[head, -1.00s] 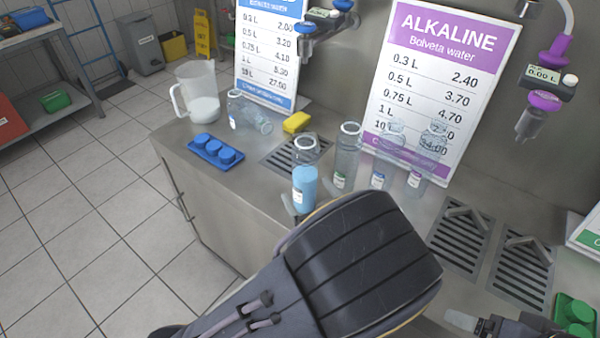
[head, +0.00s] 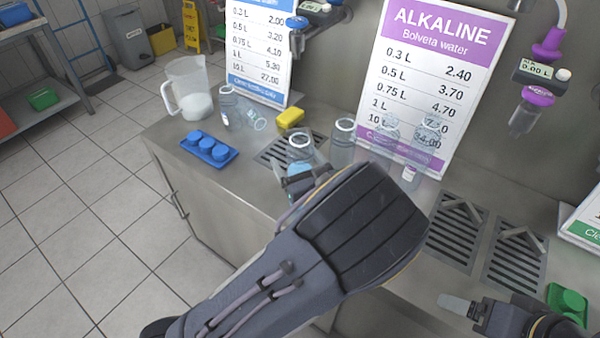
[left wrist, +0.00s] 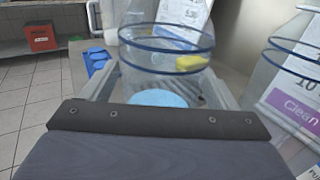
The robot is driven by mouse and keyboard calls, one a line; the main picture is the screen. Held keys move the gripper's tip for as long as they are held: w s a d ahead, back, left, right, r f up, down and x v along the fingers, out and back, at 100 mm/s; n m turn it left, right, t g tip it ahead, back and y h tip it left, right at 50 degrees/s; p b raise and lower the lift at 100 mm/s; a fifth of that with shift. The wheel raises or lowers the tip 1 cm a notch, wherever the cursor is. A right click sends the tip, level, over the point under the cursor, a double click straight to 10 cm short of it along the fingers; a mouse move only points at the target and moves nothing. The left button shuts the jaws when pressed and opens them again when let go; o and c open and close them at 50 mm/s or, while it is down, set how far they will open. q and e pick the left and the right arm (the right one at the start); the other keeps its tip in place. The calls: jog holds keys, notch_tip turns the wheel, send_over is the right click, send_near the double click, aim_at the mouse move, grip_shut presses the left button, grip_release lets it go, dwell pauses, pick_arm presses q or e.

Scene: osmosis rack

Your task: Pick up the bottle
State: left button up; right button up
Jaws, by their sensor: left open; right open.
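A clear bottle with blue liquid (head: 301,146) stands upright on the steel counter (head: 225,185). My left gripper (head: 302,178) is open at this bottle and hides its lower part in the head view. In the left wrist view, the bottle (left wrist: 166,50) rises between the two spread fingers, with its blue liquid low down; whether either finger touches it I cannot tell. My right gripper (head: 460,304) is open and empty at the lower right, away from the bottles.
Other clear bottles stand close by on the right, one nearest (head: 343,143). A lying bottle (head: 253,120), a jug (head: 190,90), a yellow sponge (head: 290,117) and a blue cap tray (head: 209,148) are behind and left. A price sign (head: 425,75) stands behind the bottles.

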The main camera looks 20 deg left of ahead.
pick_arm(q)
jog(key=c, duration=1.1)
jog(key=shift+c, duration=1.1)
jog(key=shift+r, duration=0.15)
